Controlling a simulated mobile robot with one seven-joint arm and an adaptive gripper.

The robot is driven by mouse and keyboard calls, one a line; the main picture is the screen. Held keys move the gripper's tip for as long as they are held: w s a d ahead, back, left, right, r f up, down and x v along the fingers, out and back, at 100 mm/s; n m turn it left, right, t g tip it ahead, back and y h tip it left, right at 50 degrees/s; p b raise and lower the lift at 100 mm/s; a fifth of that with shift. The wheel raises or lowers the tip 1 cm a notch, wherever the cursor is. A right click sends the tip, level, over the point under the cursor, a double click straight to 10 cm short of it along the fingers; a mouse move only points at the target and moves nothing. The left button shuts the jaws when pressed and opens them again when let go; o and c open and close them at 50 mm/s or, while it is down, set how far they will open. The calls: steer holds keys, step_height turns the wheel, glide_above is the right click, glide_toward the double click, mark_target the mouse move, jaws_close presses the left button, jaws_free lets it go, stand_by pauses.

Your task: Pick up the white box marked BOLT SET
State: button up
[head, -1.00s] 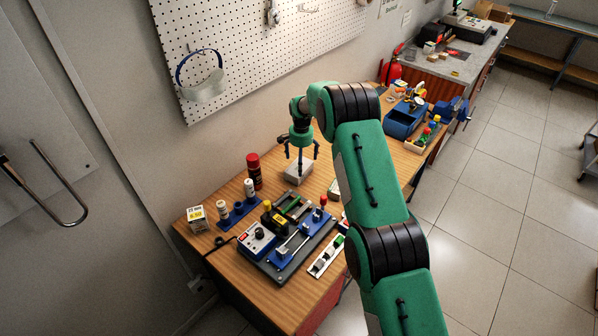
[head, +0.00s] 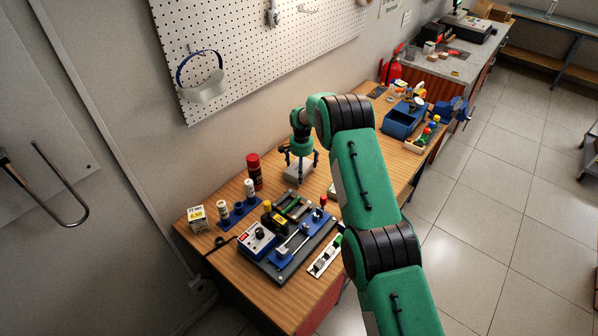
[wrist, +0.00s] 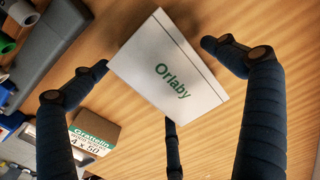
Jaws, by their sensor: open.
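A white box (head: 297,175) lies flat on the wooden bench, below my gripper (head: 299,164). In the wrist view the white box (wrist: 150,85) reads "Orlaby" in green on its top face. No "BOLT SET" mark is legible in any view. My gripper (wrist: 160,77) is open, with its dark fingers spread around that box. The third finger is partly hidden behind the box's lower edge.
A red spray can (head: 254,171), a blue rack with white bottles (head: 238,212) and a fixture board (head: 287,247) stand nearby. A white and yellow box (head: 198,218) is at the left.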

steer(key=shift+c, duration=0.3)
steer(key=c, duration=1)
steer(key=shift+r, duration=0.1)
steer(key=shift+r+b, duration=0.4)
steer(key=shift+r, duration=4.55)
